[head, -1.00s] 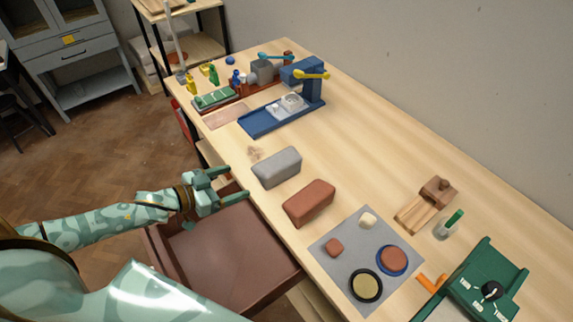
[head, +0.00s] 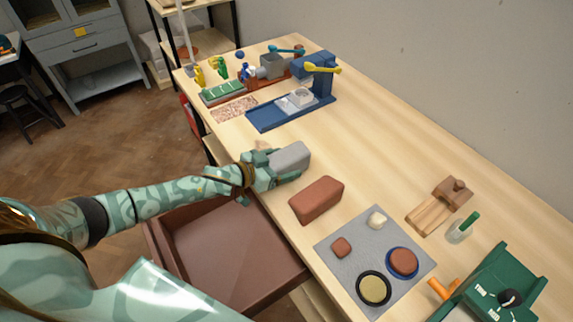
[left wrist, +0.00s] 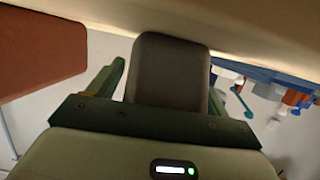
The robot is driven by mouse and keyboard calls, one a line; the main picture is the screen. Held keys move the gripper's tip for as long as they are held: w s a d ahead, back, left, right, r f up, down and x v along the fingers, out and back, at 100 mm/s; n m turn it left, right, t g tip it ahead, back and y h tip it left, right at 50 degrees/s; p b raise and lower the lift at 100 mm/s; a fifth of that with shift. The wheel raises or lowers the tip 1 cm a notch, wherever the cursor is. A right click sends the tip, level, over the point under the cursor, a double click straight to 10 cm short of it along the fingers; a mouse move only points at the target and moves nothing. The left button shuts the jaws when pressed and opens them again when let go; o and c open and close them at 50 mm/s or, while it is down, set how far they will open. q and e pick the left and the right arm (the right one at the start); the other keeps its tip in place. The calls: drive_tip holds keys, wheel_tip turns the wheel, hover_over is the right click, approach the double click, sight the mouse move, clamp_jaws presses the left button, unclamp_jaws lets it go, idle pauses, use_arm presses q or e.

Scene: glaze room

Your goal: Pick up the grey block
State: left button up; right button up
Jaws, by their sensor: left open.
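The grey block (head: 290,158) lies on the wooden table near its front edge, behind the reddish-brown block. My left gripper (head: 275,163) is at the block's left end, its fingers open on either side of it. The block's near end is hidden by the gripper in the head view. My right gripper is not in view.
A reddish-brown block (head: 317,200) lies close by on the near side. An open drawer (head: 225,262) juts out below the table edge. A grey mat (head: 345,262) holds several small pieces. A blue press (head: 300,105) stands further back. Table right of the grey block is clear.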

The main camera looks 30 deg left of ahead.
use_arm(q)
clamp_jaws()
drive_tip(key=shift+r, duration=0.15)
drive_tip(key=shift+r, duration=0.1)
drive_tip(key=shift+r+p, duration=0.4)
drive_tip(key=shift+r, duration=0.25)
drive_tip(key=s+d+r+p, duration=0.2)
drive_tip(key=s+r, duration=0.3)
drive_tip(key=s, duration=0.1)
drive_tip(key=s+d+r+p, duration=0.2)
drive_tip(key=s+r+p, duration=0.1)
drive_tip(key=s+r, duration=0.3)
drive_tip(key=shift+s+d+r, duration=0.2)
drive_tip(key=shift+s+d, duration=0.05)
drive_tip(key=shift+s, duration=0.35)
drive_tip(key=w+r+n+t+y+b, duration=0.2)
drive_tip(key=w+r+n+y+b, duration=0.2)
drive_tip(key=r+n+y+b, duration=0.2)
drive_tip(key=shift+r+y, duration=0.6)
drive_tip(key=shift+r, duration=0.25)
